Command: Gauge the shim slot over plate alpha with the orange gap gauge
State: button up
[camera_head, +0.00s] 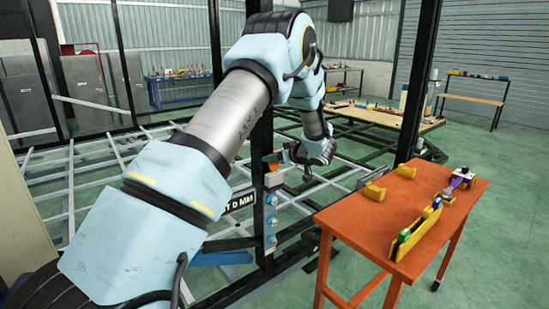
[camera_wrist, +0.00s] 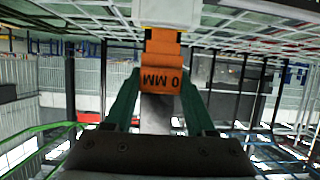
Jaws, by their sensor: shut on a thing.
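The orange gap gauge (camera_wrist: 162,76) is in the wrist view, with black "0 MM" lettering upside down on its face. My gripper (camera_wrist: 160,95) has its two green fingers shut on either side of it. A grey strip shows below the gauge between the fingers, and a pale block touches or overlaps its upper end. In the head view my gripper (camera_head: 287,155) is beside the black post, with a small orange part next to it. A grey plate with blue bolts (camera_head: 271,215) is on the post below. The shim slot cannot be made out.
A dark sign ending in "D MM" (camera_head: 240,201) is left of the bolted plate. An orange table (camera_head: 340,216) at right bears yellow blocks (camera_head: 374,191), a yellow rack (camera_head: 416,235) and small items. Black posts and grey chassis rails surround my arm.

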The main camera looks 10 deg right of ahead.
aim_at(268, 144)
jog(key=shift+f+b, duration=0.5)
jog(key=shift+f, duration=0.95)
dwell(1.2)
jog(key=shift+r+p, duration=2.3)
jog(key=shift+r, duration=0.55)
jog(key=shift+r+p, duration=0.35)
jog(key=shift+r, duration=0.8)
jog(key=shift+s, duration=0.1)
